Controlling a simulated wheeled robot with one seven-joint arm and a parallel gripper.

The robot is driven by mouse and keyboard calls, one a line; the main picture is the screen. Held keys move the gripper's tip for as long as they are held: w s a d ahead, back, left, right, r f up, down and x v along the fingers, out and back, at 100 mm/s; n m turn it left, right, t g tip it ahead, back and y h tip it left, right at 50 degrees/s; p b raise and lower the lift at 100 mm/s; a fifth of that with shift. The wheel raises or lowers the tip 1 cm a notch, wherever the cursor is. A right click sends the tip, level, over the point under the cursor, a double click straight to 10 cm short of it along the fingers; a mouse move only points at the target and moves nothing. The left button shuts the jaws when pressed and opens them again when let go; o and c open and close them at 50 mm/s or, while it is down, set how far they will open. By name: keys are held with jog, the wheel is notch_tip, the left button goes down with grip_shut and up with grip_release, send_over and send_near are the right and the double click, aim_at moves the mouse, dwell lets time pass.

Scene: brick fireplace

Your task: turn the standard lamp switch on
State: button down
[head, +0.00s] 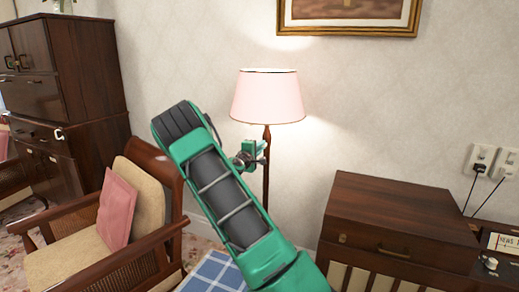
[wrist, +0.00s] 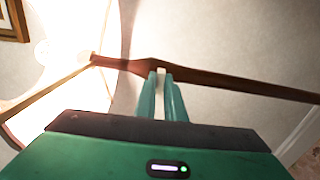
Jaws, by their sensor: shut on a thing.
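The standard lamp has a pink shade (head: 267,97) on a slim dark wooden pole (head: 266,180) and stands by the wall. Bright light shows on the wall around the shade, and the shade's inside glows in the wrist view. My gripper (head: 258,153) is at the upper pole, below the shade. In the wrist view the fingers (wrist: 162,88) are close together at the pole (wrist: 220,82), shut on a small pale switch (wrist: 161,71) there. The fingers hide most of the switch, and it is too small to make out in the head view.
A wooden armchair with a pink cushion (head: 117,208) stands at left, before a dark cabinet (head: 65,85). A blue checked cloth (head: 212,273) lies low in the middle.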

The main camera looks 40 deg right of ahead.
jog(key=shift+w+a+f, duration=0.2)
jog(key=shift+a+f, duration=0.05)
jog(key=shift+f, duration=0.05)
jog(key=c, duration=2)
grip_release()
jog(key=shift+o, duration=0.8)
jog(key=shift+s+d+r, duration=0.1)
jog(key=shift+d, duration=0.05)
jog(key=v, duration=1.1)
